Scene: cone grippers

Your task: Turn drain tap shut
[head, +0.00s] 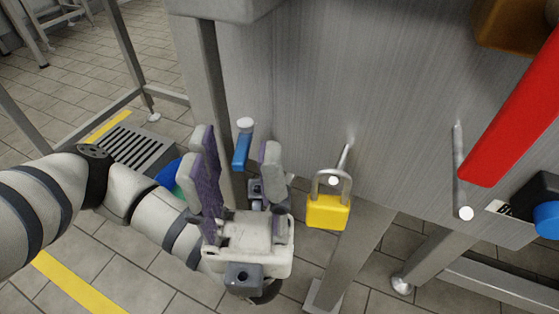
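The drain tap's blue handle (242,151) stands upright in front of the brushed steel tank, with a pale round end (245,124) at its top. The tap's lower part is mostly hidden by my gripper. My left gripper (236,145) comes in from the left with its fingers pointing up and spread apart. My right gripper is not in view.
A yellow padlock (328,211) hangs on a metal peg just right of my gripper. A red bar (512,115) and a black part with a blue knob (547,219) are at the right. A floor grate (140,148) and a blue-green object (169,175) lie left, beyond my arm.

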